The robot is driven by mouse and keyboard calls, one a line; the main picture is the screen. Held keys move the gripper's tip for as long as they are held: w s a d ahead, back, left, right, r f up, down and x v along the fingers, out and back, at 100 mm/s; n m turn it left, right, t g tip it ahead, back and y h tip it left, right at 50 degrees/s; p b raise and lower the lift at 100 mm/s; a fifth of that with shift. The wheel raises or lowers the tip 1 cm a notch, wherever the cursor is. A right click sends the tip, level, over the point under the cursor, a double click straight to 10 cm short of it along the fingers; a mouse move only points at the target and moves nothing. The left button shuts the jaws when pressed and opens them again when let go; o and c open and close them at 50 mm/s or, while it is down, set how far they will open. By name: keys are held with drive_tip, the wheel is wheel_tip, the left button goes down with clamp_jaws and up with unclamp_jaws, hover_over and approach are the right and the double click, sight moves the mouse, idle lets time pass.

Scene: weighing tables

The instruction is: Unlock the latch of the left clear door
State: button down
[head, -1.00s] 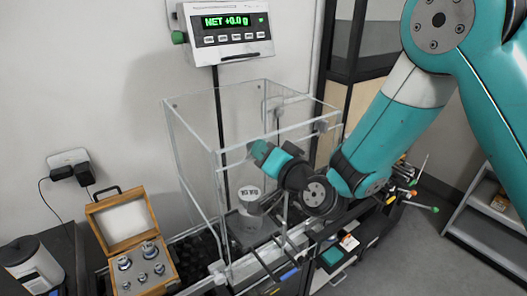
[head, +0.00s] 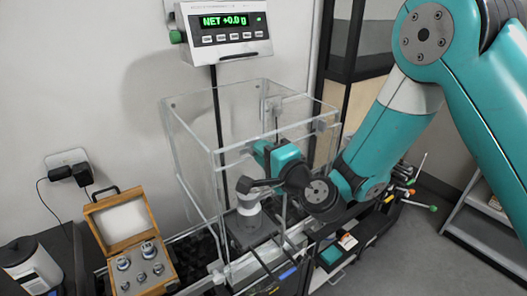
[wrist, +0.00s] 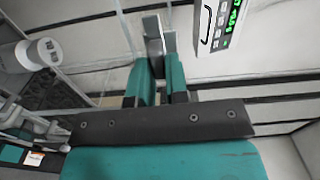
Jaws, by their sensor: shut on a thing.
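My gripper (head: 262,152), teal with dark parts, is at the front of the clear-walled enclosure (head: 190,142). In the wrist view the fingers of my gripper (wrist: 161,35) are close together. A clear panel edge (wrist: 126,32) runs just left of the fingers. I cannot tell the latch's position. The enclosure's panels look closed in the head view.
A white cylinder (head: 249,205) stands inside the enclosure, partly covered by my arm. A display (head: 225,30) above reads NET +0.0 g. A wooden box of weights (head: 118,233) stands open at the left. A cart with tools (head: 335,250) is at the right.

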drive_tip(key=shift+m, duration=0.4)
drive_tip(key=c, duration=1.1)
unclamp_jaws()
drive_tip(key=shift+d, duration=0.1)
